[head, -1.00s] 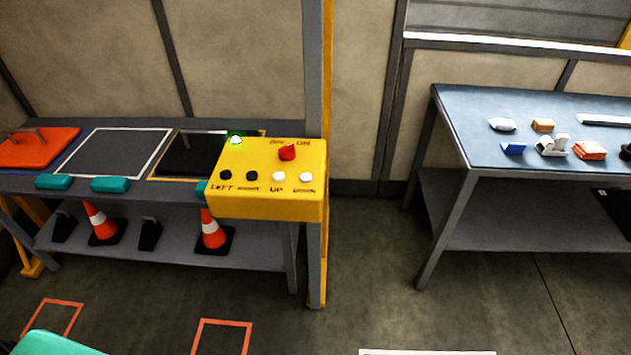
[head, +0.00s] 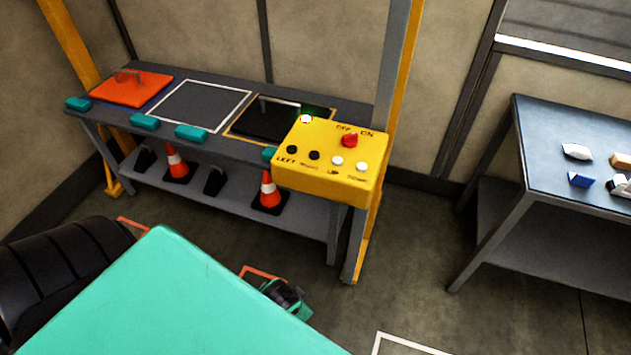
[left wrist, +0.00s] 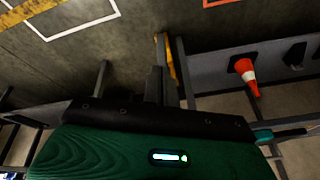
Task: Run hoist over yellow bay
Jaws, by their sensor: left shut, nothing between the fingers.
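The yellow control box (head: 330,180) stands on a post at the bench's right end. It has black buttons, LEFT (head: 291,149) and one beside it (head: 314,155), two white buttons (head: 349,164), a red OFF/ON switch (head: 350,140) and a bright white lamp (head: 306,119). I cannot tell the switch position. The yellow-outlined bay (head: 231,133) holds a black plate with a handle (head: 262,118); its right end is hidden by the box. My left gripper (left wrist: 155,82) is shut and empty; in the head view it is low, below the box and clear of it. My right gripper is out of view.
A white-outlined bay (head: 200,104) is empty; an orange plate with a handle (head: 130,88) lies at the bench's left. Cones (head: 269,192) stand on the lower shelf. A blue-topped table (head: 545,125) stands right. Floor between is clear.

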